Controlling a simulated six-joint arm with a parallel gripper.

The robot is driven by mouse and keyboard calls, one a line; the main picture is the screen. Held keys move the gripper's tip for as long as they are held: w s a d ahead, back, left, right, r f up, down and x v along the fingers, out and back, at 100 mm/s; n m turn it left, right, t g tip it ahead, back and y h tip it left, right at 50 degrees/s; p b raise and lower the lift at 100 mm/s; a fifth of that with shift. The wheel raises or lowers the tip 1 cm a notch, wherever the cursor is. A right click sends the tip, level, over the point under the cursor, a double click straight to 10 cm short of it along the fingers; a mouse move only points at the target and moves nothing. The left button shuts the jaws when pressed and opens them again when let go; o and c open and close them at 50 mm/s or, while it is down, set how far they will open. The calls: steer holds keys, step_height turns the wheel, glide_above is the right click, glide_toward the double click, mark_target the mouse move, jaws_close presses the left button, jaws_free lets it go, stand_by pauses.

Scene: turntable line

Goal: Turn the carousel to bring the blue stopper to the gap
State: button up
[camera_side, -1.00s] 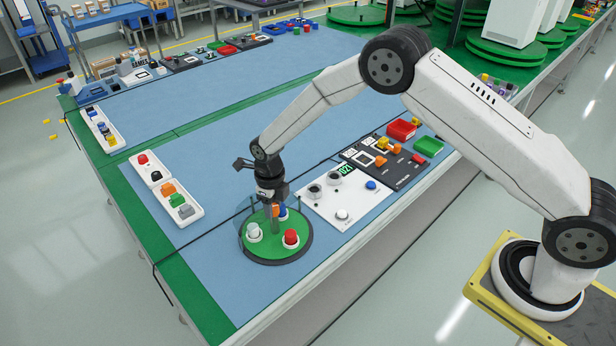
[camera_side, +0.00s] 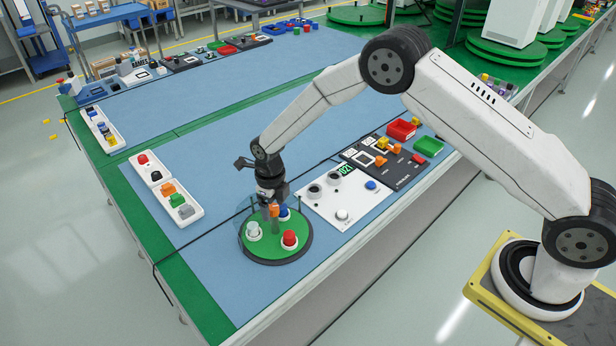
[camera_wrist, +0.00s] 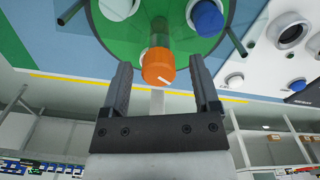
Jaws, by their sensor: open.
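The carousel is a round green disc (camera_side: 275,252) near the table's front edge. On it, in the side view, a blue stopper (camera_side: 284,213) stands at the back, a red one (camera_side: 289,238) at front right and a white one (camera_side: 253,231) at left. The blue stopper (camera_wrist: 207,19) is at top right in the wrist view, and the white one (camera_wrist: 118,6) is at top left. An orange-capped post (camera_wrist: 158,66) stands between them. My gripper (camera_wrist: 160,68) is open, with a finger on each side of the orange cap and space beside it. The red stopper is outside the wrist view.
A clear curved guard (camera_side: 245,212) with thin dark posts stands at the disc's back left. A white panel (camera_side: 345,195) with dials and buttons lies close on the right. A white tray (camera_side: 180,208) of coloured parts lies left. Blue mat behind is clear.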

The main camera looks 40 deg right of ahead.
steer(key=shift+r, duration=0.15)
steer(key=shift+r, duration=3.75)
steer(key=shift+d+f, duration=0.15)
steer(key=shift+d, duration=0.1)
steer(key=c, duration=1)
steer(key=shift+s+d+f+n, duration=0.15)
steer(key=shift+d+f+n, duration=0.15)
steer(key=shift+d+n, duration=0.15)
jaws_close()
steer(key=s+d+f+n+y, duration=0.2)
steer(key=d+f+n+y, duration=0.1)
steer(key=d+n, duration=0.4)
steer(key=s+d+f+n+g+y, duration=0.1)
steer(key=d+f+n+y, duration=0.3)
steer(key=d+n+y, duration=0.2)
steer(key=shift+s+d+f+n, duration=0.15)
steer(key=shift+s+d+n, duration=0.2)
steer(key=shift+d+n, duration=0.45)
